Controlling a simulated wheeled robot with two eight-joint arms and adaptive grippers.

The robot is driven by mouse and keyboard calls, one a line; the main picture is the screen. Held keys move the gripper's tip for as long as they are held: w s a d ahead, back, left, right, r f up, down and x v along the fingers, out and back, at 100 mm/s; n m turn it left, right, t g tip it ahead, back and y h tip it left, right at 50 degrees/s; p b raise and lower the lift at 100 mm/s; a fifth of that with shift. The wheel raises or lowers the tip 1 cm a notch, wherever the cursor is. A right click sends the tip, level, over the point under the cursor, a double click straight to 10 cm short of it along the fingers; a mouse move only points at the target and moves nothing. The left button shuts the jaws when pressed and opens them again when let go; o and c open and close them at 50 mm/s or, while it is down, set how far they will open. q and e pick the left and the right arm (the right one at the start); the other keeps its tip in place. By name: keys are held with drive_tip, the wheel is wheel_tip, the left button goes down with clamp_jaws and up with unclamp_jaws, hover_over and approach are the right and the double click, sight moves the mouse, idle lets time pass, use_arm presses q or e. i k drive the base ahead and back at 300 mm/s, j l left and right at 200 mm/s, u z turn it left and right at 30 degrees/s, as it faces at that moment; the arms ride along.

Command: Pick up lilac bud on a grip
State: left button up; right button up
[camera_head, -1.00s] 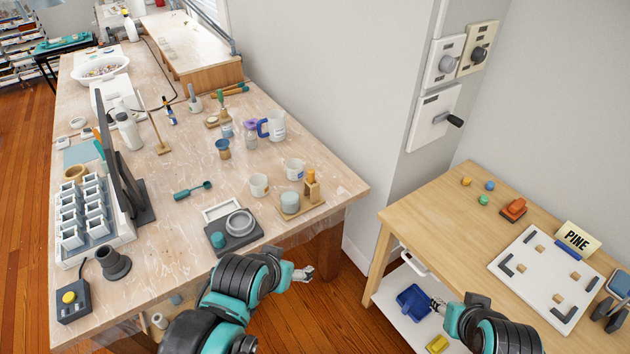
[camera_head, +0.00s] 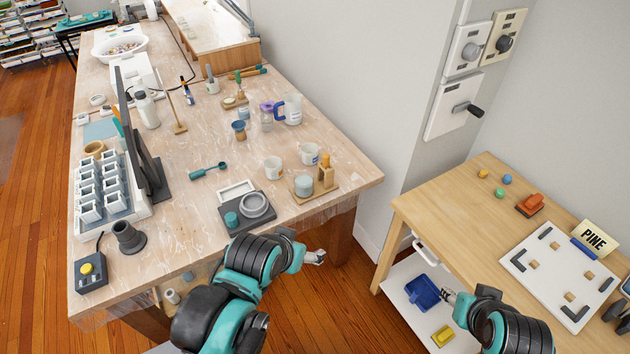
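A small lilac-topped item (camera_head: 267,107) stands among the cups toward the back right of the large work table, just left of a jug with a blue handle. It is too small to tell clearly whether it is the lilac bud on a grip. My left gripper (camera_head: 315,257) is in front of the table's near right edge, well apart from that item. My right gripper (camera_head: 448,297) is near the lower shelf of the right table, close to a blue bin. Both look empty, but their finger openings are too small to judge.
The jug (camera_head: 290,109), white cups (camera_head: 273,168), a wooden stand (camera_head: 326,176) and a dark tray (camera_head: 250,222) crowd the table's right part. A gap of floor separates the table from the right wooden table (camera_head: 430,205).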

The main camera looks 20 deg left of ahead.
sight(326, 158)
drive_tip(key=i+j+u, duration=0.15)
drive_tip(key=i, duration=0.3)
drive_tip(key=i+j+u, duration=0.15)
drive_tip(key=i, duration=0.3)
drive_tip(key=i+j+u, duration=0.15)
drive_tip(key=i, duration=0.3)
